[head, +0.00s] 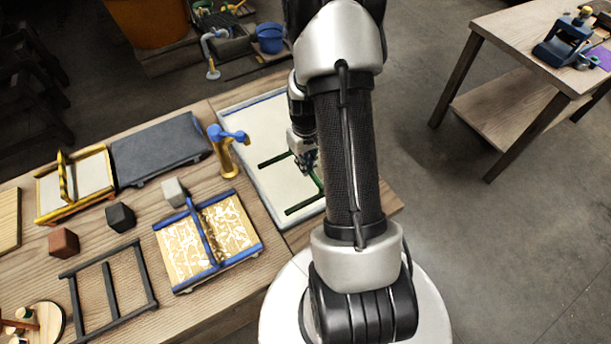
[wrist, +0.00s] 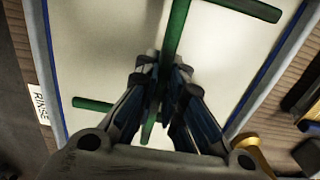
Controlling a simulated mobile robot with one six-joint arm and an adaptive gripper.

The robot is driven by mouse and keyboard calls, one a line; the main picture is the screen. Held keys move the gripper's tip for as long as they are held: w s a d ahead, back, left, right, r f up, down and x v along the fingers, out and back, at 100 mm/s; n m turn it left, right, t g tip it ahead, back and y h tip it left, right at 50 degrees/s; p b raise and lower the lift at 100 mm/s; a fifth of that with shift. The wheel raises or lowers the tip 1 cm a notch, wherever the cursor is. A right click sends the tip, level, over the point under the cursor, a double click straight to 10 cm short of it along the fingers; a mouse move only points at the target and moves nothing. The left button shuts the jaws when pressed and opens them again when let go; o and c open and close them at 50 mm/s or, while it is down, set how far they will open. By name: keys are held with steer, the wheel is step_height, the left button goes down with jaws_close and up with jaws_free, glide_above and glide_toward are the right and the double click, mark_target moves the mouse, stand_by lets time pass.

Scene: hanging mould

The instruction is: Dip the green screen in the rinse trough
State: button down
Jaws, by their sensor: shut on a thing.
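The green screen (head: 303,204) shows as dark green bars over the pale inside of the rinse trough (head: 258,128). In the wrist view, the green screen (wrist: 178,25) has a long bar with a crossbar near each end. My gripper (head: 308,166) is shut on the long bar, and its fingers (wrist: 162,68) hide part of it. The trough (wrist: 95,60) has a blue inner edge and a "RINSE" label at its left. I cannot tell how high the screen is above the trough's bottom. My arm hides the trough's right part in the head view.
A brass post with a blue top (head: 228,150) stands by the trough's left side. A blue-handled patterned screen (head: 185,245), a dark slab (head: 158,148), a yellow frame (head: 75,185) and small cubes (head: 120,216) crowd the bench leftward. A side table (head: 520,35) stands right, across open floor.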

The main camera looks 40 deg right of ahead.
steer(key=shift+r+p, duration=2.55)
steer(key=shift+r, duration=1.1)
steer(key=shift+r, duration=0.1)
steer(key=shift+r+p, duration=1.5)
steer(key=shift+r, duration=0.45)
